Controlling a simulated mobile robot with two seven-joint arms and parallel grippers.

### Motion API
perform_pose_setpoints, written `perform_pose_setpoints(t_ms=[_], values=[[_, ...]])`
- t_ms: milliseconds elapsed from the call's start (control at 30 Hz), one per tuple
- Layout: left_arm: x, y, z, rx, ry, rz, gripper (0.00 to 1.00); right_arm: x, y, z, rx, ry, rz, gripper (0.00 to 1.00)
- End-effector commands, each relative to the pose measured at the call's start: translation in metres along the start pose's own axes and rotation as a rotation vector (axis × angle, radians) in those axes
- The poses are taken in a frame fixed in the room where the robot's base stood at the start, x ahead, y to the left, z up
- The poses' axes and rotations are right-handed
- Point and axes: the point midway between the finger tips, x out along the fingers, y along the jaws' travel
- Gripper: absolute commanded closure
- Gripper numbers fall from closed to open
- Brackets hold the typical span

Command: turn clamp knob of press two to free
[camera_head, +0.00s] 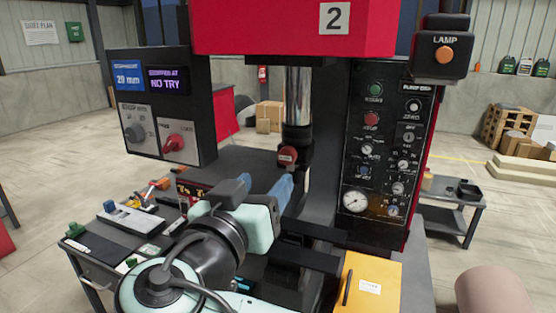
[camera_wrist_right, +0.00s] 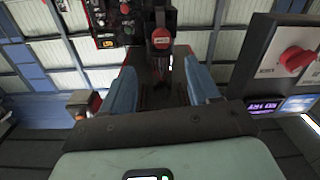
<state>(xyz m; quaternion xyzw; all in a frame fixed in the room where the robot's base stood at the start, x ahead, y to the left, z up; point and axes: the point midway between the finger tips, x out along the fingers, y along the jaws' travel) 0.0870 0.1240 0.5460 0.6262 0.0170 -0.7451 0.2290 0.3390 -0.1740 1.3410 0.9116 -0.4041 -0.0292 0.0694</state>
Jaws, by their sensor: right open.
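Press two carries a red head plate (camera_head: 270,27) marked 2. A round red knob with a pale label (camera_head: 288,157) sits at the lower end of its shiny ram, and I take this for the clamp knob. My right gripper (camera_head: 272,192) is below and in front of that knob, apart from it. In the right wrist view the two blue fingers of the right gripper (camera_wrist_right: 162,80) are spread with nothing between them. The red knob (camera_wrist_right: 160,38) shows beyond the gap between the fingertips. My left gripper is not in view.
A control box with a red rotary switch (camera_head: 173,143) and a display reading NO TRY (camera_head: 167,80) stands left of the ram. A black panel of buttons and gauges (camera_head: 385,150) is on the right. A yellow box (camera_head: 372,285) is in front. A cluttered bench (camera_head: 95,255) is at left.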

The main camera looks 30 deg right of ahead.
Motion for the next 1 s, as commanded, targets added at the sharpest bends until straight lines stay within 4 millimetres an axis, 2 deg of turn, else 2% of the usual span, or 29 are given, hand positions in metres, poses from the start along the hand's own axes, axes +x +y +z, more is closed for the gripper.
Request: perform_pose_setpoints(t_ms=[200,400,600,900,933,1000], values=[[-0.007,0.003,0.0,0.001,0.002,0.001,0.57,0.049,0.001,0.0,-0.002,-0.003,0.005,0.39],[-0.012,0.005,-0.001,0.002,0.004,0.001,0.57,0.084,0.0,0.0,-0.004,-0.002,0.002,0.39],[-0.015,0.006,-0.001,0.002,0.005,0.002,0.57,0.101,-0.001,0.001,-0.004,-0.002,-0.001,0.39],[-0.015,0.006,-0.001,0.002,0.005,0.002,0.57,0.103,-0.001,0.001,-0.005,-0.002,-0.002,0.39],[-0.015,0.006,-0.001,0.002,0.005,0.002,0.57,0.103,-0.001,0.001,-0.005,-0.002,-0.002,0.42],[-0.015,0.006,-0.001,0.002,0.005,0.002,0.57,0.103,-0.001,0.001,-0.005,-0.002,-0.002,0.65]])
